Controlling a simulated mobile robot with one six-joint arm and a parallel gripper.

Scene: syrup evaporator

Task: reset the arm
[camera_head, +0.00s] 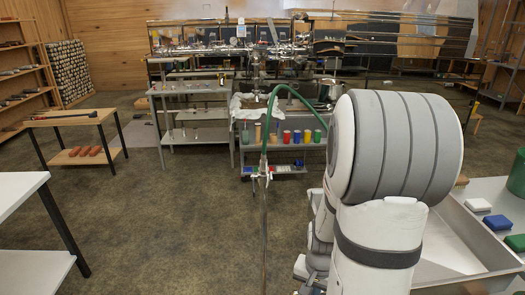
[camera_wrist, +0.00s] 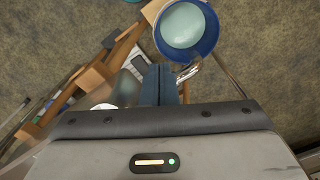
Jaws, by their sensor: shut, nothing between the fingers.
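My gripper (camera_wrist: 159,74) shows in the wrist view with its two dark blue fingers pressed together and nothing between them. In the head view my arm fills the right of the picture, folded, with its grey and white links close to the camera. I cannot make out the gripper's fingers there. In the wrist view a blue round container (camera_wrist: 212,42) with a pale, smooth inside is just beyond the fingertips, to the upper right. I cannot tell how far below the fingers it is.
A steel sink (camera_head: 455,240) stands right of my arm, sponges beside it. A green hose (camera_head: 270,112) and thin pole stand ahead. A cart with coloured cups (camera_head: 297,136) is behind. White (camera_head: 20,186) and wooden (camera_head: 75,118) tables stand left. Floor between (camera_head: 165,225) is clear.

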